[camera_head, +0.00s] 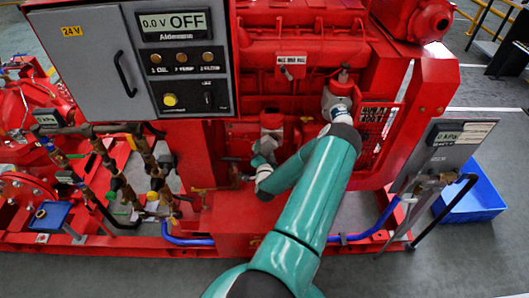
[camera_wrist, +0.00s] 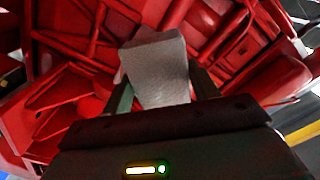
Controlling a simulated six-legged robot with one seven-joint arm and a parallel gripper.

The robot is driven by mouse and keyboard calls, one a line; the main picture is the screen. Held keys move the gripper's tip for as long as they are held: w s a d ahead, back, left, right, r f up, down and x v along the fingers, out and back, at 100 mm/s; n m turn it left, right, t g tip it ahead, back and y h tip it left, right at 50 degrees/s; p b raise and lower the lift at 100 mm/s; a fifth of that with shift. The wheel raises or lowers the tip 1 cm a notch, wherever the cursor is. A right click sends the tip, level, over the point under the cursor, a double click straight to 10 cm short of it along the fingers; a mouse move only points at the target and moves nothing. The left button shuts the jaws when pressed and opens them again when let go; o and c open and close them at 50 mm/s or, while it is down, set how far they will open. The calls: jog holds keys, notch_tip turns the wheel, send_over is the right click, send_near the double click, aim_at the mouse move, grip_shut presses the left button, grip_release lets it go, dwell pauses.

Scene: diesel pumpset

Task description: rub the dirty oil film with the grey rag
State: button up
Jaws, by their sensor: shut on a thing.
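The grey rag (camera_wrist: 158,70) shows in the wrist view as a pale, folded block between the dark fingers of my gripper (camera_wrist: 162,88). My gripper is shut on it, and its upper part stands out beyond the fingers toward red metalwork. In the head view my teal arm reaches to the front of the red engine and bends back down to the left. The gripper and the rag are not clearly made out there. I cannot pick out the dirty oil film in either view, nor tell whether the rag touches a surface.
The grey control cabinet (camera_head: 82,58) and its panel (camera_head: 186,65) stand at upper left. Brass valves and pipes (camera_head: 118,180) crowd the left. A grey gauge board (camera_head: 446,150) and a blue bin (camera_head: 472,197) are at right. Grey floor (camera_head: 430,265) is clear at lower right.

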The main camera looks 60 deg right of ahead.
aim_at(280, 140)
jog(key=shift+x, duration=0.9)
dwell(0.6)
jog(key=shift+s+d, duration=0.5)
jog(key=shift+s, duration=0.5)
jog(key=shift+s+d, duration=0.55)
jog(key=shift+s, duration=0.5)
jog(key=shift+s+d, duration=0.5)
jog(key=shift+s, duration=0.5)
jog(key=shift+w+a+r, duration=0.1)
jog(key=shift+w+a, duration=0.4)
jog(key=shift+w, duration=0.6)
jog(key=shift+w+a, duration=0.55)
jog(key=shift+w, duration=0.5)
jog(key=shift+w+a+r, duration=0.1)
jog(key=shift+w+a, duration=0.4)
jog(key=shift+w, duration=0.6)
jog(key=shift+f, duration=0.1)
jog(key=shift+s, duration=0.1)
jog(key=shift+v, duration=3.05)
jog(key=shift+f, duration=0.1)
